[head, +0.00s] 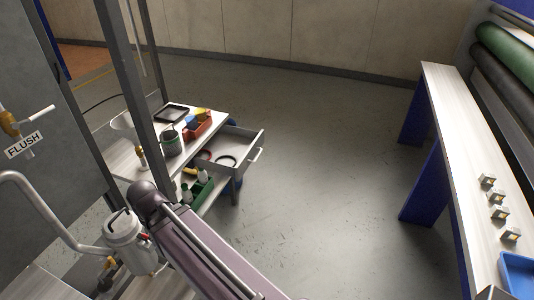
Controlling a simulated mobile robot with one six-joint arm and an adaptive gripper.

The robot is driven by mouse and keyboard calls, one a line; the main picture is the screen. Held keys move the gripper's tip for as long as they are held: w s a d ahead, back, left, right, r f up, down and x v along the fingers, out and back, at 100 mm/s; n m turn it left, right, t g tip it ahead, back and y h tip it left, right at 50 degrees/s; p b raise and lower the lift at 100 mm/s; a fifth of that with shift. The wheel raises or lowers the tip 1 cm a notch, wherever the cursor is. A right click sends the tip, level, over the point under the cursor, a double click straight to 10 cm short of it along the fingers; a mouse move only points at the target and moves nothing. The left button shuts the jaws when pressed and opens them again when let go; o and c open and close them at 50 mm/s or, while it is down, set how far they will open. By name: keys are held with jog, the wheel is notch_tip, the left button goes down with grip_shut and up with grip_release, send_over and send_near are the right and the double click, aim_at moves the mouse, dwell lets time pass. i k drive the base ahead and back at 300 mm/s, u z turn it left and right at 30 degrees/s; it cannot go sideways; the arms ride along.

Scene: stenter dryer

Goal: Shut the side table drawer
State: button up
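The side table (124,164) stands left of centre, with a pale top. Its drawer (240,137) is open and sticks out to the right from under the top. A handle (256,154) is on the drawer's outer front, facing right. Some dark and reddish ring-shaped items (227,160) lie inside the drawer. My gripper cannot be seen in this view, so its place relative to the drawer does not show.
A green caddy (198,191) with bottles sits below. Grey posts stand before the table. Clear floor lies right of the drawer, up to a long bench (460,150).

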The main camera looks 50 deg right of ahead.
aim_at(244, 145)
jog(key=z, duration=1.25)
jog(key=k, duration=0.95)
jog(key=i, duration=0.7)
